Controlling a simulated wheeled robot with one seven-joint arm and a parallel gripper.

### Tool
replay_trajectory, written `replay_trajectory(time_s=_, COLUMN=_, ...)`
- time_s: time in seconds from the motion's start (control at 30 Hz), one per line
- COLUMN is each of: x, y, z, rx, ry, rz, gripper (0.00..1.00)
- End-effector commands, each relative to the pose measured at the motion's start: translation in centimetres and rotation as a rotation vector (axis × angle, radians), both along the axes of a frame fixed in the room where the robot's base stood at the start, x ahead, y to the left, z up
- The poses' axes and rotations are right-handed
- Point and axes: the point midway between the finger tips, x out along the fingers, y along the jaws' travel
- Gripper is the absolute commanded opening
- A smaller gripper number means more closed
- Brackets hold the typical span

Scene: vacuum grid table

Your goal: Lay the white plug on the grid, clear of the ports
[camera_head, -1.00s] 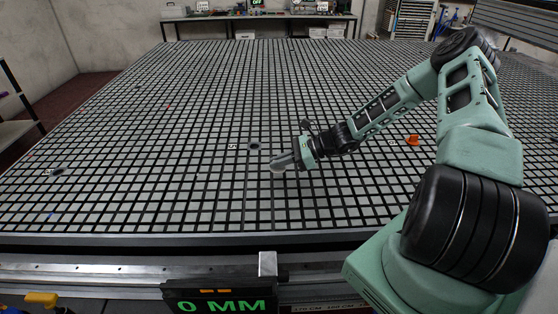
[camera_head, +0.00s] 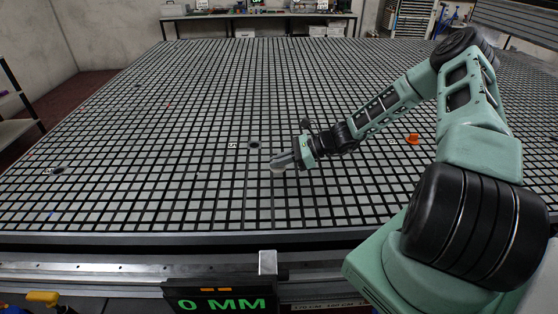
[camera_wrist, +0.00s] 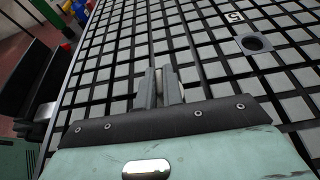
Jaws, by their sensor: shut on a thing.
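The white plug (camera_head: 277,169) shows as a pale rounded shape at my fingertips in the head view, mostly hidden by the fingers. My gripper (camera_head: 281,163) is shut on it, low over the grid table (camera_head: 190,190). I cannot tell whether the plug touches the grid. In the wrist view, a pale bit of the plug (camera_wrist: 159,79) shows between the fingers of my gripper (camera_wrist: 160,83). A dark round port (camera_head: 253,145) with a printed label beside it lies just up and left of my gripper; it also shows in the wrist view (camera_wrist: 254,43), apart from the fingers.
Another port (camera_head: 58,171) lies at the far left of the grid. An orange piece (camera_head: 412,139) stands on the grid to the right, near my arm. The grid around my fingertips is bare, apart from the nearby port. A rail (camera_head: 120,270) runs along the front edge.

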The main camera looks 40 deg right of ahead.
Motion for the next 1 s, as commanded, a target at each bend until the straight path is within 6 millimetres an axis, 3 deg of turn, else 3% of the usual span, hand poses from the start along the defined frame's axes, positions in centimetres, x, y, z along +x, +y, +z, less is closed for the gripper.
replay_trajectory(time_s=0.63, x=0.0, y=0.0, z=-1.3, rx=0.000, ry=0.000, rz=0.000, gripper=0.00)
replay_trajectory(time_s=0.67, x=0.0, y=0.0, z=-1.2, rx=0.000, ry=0.000, rz=0.000, gripper=0.17)
replay_trajectory(time_s=0.73, x=0.0, y=0.0, z=-1.2, rx=0.000, ry=0.000, rz=0.000, gripper=0.34)
replay_trajectory(time_s=1.0, x=0.0, y=0.0, z=-1.2, rx=0.000, ry=0.000, rz=0.000, gripper=0.34)
